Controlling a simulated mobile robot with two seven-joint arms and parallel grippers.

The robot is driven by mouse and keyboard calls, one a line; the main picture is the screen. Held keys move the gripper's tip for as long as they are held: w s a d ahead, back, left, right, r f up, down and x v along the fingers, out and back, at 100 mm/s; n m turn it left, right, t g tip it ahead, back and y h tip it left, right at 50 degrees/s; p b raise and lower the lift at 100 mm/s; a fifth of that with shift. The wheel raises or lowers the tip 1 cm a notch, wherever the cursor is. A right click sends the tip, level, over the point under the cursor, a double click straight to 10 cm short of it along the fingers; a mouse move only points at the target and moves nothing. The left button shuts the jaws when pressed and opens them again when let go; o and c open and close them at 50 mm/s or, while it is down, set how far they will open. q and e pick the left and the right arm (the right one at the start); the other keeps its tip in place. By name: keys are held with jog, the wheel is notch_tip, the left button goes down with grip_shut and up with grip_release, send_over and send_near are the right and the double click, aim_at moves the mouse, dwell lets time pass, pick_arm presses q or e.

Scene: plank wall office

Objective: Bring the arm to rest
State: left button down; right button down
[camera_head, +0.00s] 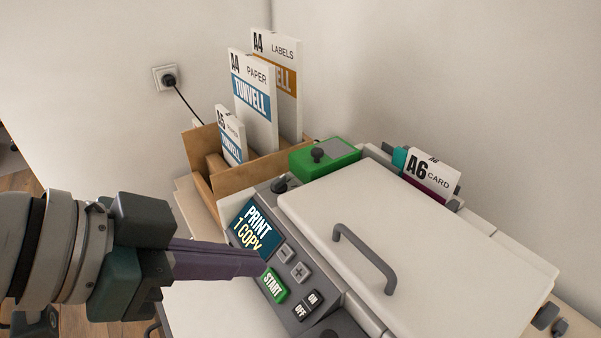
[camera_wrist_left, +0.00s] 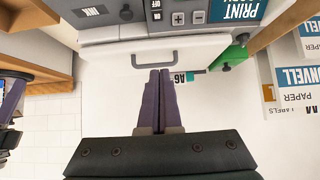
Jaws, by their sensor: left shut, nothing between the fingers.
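My left gripper (camera_head: 262,264) comes in from the left in the head view. Its purple fingers are shut with nothing between them. The fingertips show just beside the green START button (camera_head: 274,285) on the printer's panel; whether they touch it I cannot tell. In the left wrist view the closed fingers (camera_wrist_left: 160,76) point toward the printer's lid handle (camera_wrist_left: 155,60). The printer's screen (camera_head: 255,229) reads "PRINT 1 COPY".
The printer's white lid (camera_head: 400,235) has a grey handle (camera_head: 365,258). A green box (camera_head: 325,157) and an A6 card pack (camera_head: 432,177) sit behind it. A wooden holder (camera_head: 240,178) with A4 and A5 packs stands behind left. A plugged socket (camera_head: 166,78) is on the wall.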

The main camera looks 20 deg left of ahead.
dwell(0.3)
pick_arm(q)
jog(key=s+a+r+n+g+y+p, duration=0.1)
jog(key=s+a+n+g+y+p, duration=0.4)
jog(key=s, duration=0.8)
notch_tip(320, 180, up, 36)
jog(key=y+p, duration=0.1)
jog(key=p, duration=3.4)
jog(key=shift+w+r+n+t, duration=0.2)
jog(key=shift+w+n+t, duration=0.1)
jog(key=shift+t, duration=0.1)
